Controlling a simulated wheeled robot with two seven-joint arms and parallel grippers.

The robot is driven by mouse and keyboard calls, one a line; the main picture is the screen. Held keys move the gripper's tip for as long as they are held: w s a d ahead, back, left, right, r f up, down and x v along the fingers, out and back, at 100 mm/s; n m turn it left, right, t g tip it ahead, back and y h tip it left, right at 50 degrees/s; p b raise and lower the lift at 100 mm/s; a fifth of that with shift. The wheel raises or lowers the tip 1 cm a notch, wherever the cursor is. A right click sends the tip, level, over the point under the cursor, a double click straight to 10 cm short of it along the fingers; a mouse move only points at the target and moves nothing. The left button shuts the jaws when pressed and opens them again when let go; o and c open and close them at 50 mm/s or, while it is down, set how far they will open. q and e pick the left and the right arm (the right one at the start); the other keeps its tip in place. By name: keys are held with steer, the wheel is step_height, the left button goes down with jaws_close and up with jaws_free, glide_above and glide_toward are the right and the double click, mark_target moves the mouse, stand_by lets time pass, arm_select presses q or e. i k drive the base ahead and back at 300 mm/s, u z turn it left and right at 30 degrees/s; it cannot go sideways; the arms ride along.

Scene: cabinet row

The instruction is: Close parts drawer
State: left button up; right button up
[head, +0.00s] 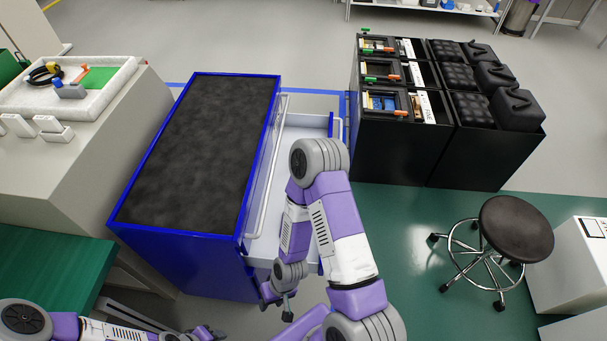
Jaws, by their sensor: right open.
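The blue parts cabinet (180,262) with a dark mottled top stands in the middle of the head view. Its white drawer (300,135) is pulled out to the right, and its inside looks empty where it shows. A long white bar (268,175) runs along the cabinet's right side. My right arm covers much of the drawer's middle and front. My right gripper (277,305) is open and points down near the drawer's near end; whether it touches the drawer is hidden. My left gripper (207,333) is low at the bottom edge, its fingers too small to judge.
A grey bench with a white tray (105,98) stands at left, with a green table (50,275) nearer. Black bins (395,155) stand at back right. A round stool (515,228) stands on the right on green floor. Floor between the drawer and stool is clear.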

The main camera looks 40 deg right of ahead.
mark_target(264, 250)
steer(key=u, duration=0.7)
steer(key=k, duration=1.1)
steer(key=z, duration=1.6)
steer(key=i, duration=0.45)
steer(key=k, duration=0.45)
steer(key=u, duration=0.95)
steer(key=i, duration=0.75)
steer(key=z, duration=0.3)
